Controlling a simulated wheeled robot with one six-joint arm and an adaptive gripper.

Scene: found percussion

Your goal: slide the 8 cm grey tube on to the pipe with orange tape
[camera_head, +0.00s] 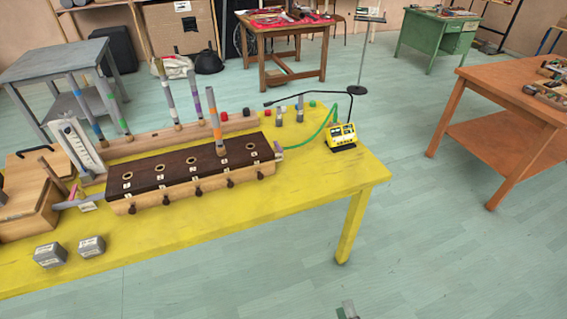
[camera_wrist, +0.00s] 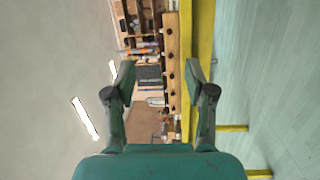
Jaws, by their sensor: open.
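In the head view, a pipe with an orange band (camera_head: 216,131) stands upright in a hole of a dark-topped wooden box (camera_head: 170,178) on the yellow table. Short grey tubes stand behind the box's right end: one (camera_head: 279,117) and another (camera_head: 299,110). I cannot tell which is the 8 cm one. My gripper (camera_wrist: 160,78) is open in the wrist view, with nothing between its fingers. The table and box show beyond it, apart from the fingers. The wrist view is too small to pick out a grey tube.
A rear wooden rail holds several taped pipes, including one with blue tape (camera_head: 89,112). A yellow device (camera_head: 341,136) with a green cable sits at the right. Two labelled grey blocks (camera_head: 50,255) (camera_head: 91,246) lie in front. The table's (camera_head: 315,188) right front is clear.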

